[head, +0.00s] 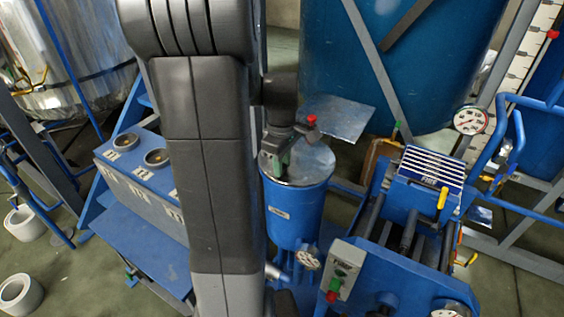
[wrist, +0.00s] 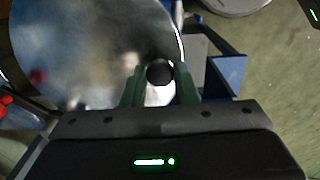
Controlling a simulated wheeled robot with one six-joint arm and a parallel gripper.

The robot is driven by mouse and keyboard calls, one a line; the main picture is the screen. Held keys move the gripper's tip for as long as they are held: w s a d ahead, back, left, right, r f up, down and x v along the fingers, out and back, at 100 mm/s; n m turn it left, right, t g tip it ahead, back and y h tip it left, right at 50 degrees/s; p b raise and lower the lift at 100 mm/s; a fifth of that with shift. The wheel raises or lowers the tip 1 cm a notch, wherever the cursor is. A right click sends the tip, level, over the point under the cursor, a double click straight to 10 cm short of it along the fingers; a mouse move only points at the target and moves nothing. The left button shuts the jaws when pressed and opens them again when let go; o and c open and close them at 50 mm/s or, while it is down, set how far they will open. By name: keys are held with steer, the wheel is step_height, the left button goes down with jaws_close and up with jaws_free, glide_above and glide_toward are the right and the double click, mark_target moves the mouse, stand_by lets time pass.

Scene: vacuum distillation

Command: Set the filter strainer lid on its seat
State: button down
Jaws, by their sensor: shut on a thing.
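The filter strainer is a blue upright cylinder (head: 295,215) in the middle of the head view. A shiny round metal lid (head: 312,162) shows over its top, partly hidden by my gripper (head: 284,150). In the wrist view the round metal disc (wrist: 85,45) fills the upper left. A dark round knob (wrist: 160,73) sits between the green fingers of my gripper (wrist: 160,86), which are shut on it. The seat is hidden, and I cannot tell whether the lid touches the rim.
A flat metal plate (head: 342,117) and a red knob (head: 311,119) are just behind the strainer. A large blue tank (head: 400,70) stands behind. A blue pump frame with a gauge (head: 307,260) and control box (head: 343,275) crowds the right. A blue panel (head: 145,180) stands left.

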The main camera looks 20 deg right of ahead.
steer(key=c, duration=1.1)
jaws_free()
steer(key=shift+o, duration=0.2)
step_height(320, 180, up, 14)
steer(key=shift+f, duration=0.2)
step_height(320, 180, down, 14)
steer(key=shift+r, duration=0.4)
